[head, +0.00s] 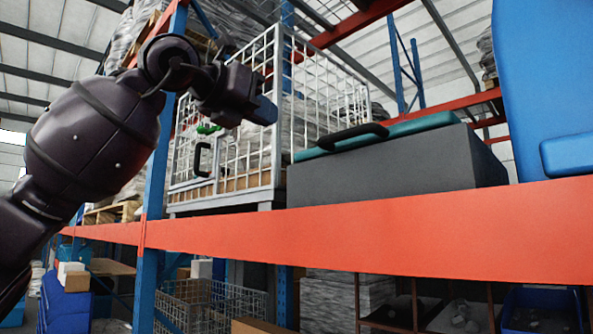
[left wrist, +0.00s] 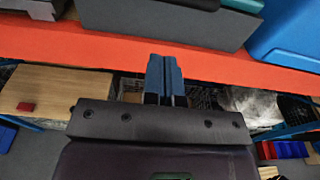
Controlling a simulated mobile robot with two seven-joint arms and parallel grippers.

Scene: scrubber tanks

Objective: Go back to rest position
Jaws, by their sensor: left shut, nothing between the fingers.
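My left gripper (head: 267,110) is raised in the head view, at the end of my dark arm coming in from the left. It is in front of a white wire cage (head: 275,135) on the shelf. In the left wrist view its blue fingers (left wrist: 164,80) are together, with nothing between them. They point toward the orange shelf beam (left wrist: 170,55), and I cannot tell the gap. My right gripper is not in view.
An orange beam (head: 370,230) crosses the rack at shelf height. On the shelf are a grey box with a teal lid (head: 390,170) and a blue container (head: 550,80). A blue post (head: 160,160) stands left of the cage. Wire baskets (head: 215,303) are below.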

